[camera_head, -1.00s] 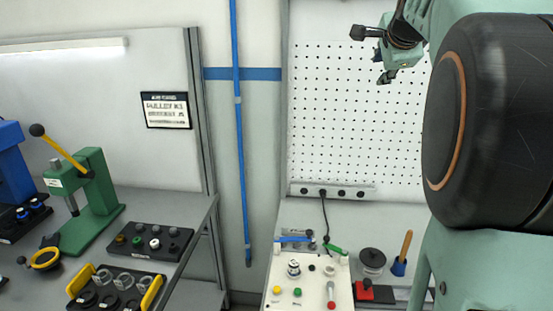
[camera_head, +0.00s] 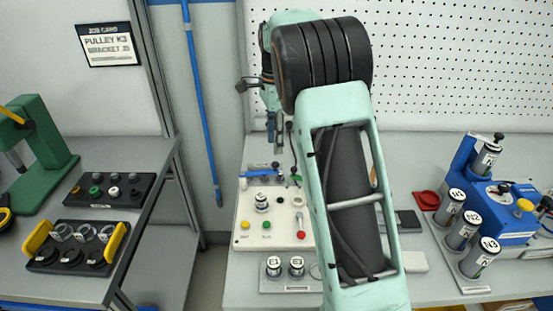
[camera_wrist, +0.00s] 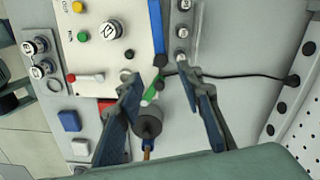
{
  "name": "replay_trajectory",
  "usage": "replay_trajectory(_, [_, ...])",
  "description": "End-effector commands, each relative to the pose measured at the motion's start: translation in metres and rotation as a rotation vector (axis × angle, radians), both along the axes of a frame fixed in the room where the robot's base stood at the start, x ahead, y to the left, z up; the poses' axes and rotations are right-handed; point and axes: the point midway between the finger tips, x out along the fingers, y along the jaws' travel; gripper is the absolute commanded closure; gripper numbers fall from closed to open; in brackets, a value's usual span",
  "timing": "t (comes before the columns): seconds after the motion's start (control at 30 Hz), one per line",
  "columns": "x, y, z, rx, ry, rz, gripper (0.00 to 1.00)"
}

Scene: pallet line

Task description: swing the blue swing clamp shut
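The blue swing clamp (camera_head: 259,174) is a blue bar at the far edge of a white fixture panel (camera_head: 243,207). In the wrist view the blue bar (camera_wrist: 156,35) runs along the panel's edge, clear of the labelled round part (camera_wrist: 112,30), with a dark end near my fingers. A green lever (camera_wrist: 151,93) lies beside that end, partly between the fingers. My gripper (camera_wrist: 160,77) is open and empty, above the panel edge. In the head view my gripper (camera_head: 275,143) points down behind the panel; my arm hides the area to its right.
A black cable (camera_wrist: 245,76) runs to the pegboard strip. A red-handled lever (camera_head: 300,226) and buttons sit on the panel. A round dark knob (camera_wrist: 147,122) stands near my fingers. Right, a blue machine (camera_head: 510,212) stands by labelled cylinders (camera_head: 461,230). Left is another bench (camera_head: 147,158).

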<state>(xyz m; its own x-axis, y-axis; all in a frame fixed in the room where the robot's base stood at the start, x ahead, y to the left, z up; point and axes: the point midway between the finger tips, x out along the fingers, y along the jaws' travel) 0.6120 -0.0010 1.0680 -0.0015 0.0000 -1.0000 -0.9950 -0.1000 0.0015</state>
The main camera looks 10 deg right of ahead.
Motion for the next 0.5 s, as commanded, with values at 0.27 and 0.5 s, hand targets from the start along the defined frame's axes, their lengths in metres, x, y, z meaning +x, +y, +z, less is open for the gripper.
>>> replay_trajectory(0.27, [-0.001, 0.0, -0.051, 0.0, 0.002, 0.0, 0.66])
replay_trajectory(0.5, [0.0, 0.0, -0.069, 0.0, -0.001, 0.0, 0.66])
